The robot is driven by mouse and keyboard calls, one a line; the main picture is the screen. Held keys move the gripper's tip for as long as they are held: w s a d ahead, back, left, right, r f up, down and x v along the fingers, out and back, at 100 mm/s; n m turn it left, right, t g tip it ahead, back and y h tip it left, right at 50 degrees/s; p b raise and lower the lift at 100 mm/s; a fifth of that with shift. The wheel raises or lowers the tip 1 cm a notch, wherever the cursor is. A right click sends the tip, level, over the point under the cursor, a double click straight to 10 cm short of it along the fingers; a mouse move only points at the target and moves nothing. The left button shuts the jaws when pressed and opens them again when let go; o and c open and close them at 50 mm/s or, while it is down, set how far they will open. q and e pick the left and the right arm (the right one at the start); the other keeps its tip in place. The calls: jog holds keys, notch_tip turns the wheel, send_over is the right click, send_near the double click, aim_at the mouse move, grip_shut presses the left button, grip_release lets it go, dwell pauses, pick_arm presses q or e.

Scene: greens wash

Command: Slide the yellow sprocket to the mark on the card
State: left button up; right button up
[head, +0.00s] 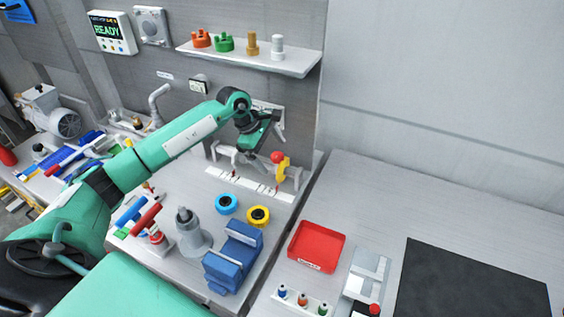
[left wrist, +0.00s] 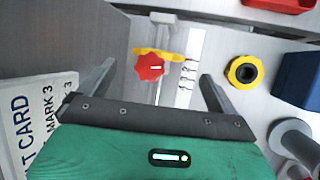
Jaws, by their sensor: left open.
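A yellow piece with a red star-shaped knob (head: 280,168) sits at the right end of a rail on the left bench, behind a white marked strip (head: 248,186). The wrist view shows its red knob (left wrist: 149,67) between my fingers but beyond their tips. A yellow toothed ring with a black centre (head: 258,216) lies nearer on the bench and also shows in the wrist view (left wrist: 243,72). The card (left wrist: 35,125) reads "MARK 3" and is cut off at the left. My left gripper (head: 278,128) is open and empty, above the rail. My right gripper is not in view.
A blue ring (head: 227,203), a blue block (head: 234,258) and a grey post (head: 190,232) stand on the bench nearer me. A shelf (head: 250,57) with several small parts hangs above the arm. A red tray (head: 316,246) lies to the right.

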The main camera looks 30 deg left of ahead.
aim_at(271, 165)
pick_arm(q)
jog(key=p+x, duration=0.1)
jog(key=x, duration=0.5)
jog(key=shift+p, duration=0.35)
jog(key=shift+w+d+f, duration=0.2)
jog(key=shift+d+f, duration=0.05)
jog(key=shift+f, duration=0.4)
jog(key=c, duration=1.4)
jog(key=shift+a+f+b, duration=0.1)
jog(key=shift+a+b, duration=0.25)
jog(key=shift+a, duration=0.05)
jog(key=a+b, duration=0.2)
jog(key=a, duration=0.1)
jog(key=shift+s, duration=0.1)
jog(key=shift+a, duration=0.1)
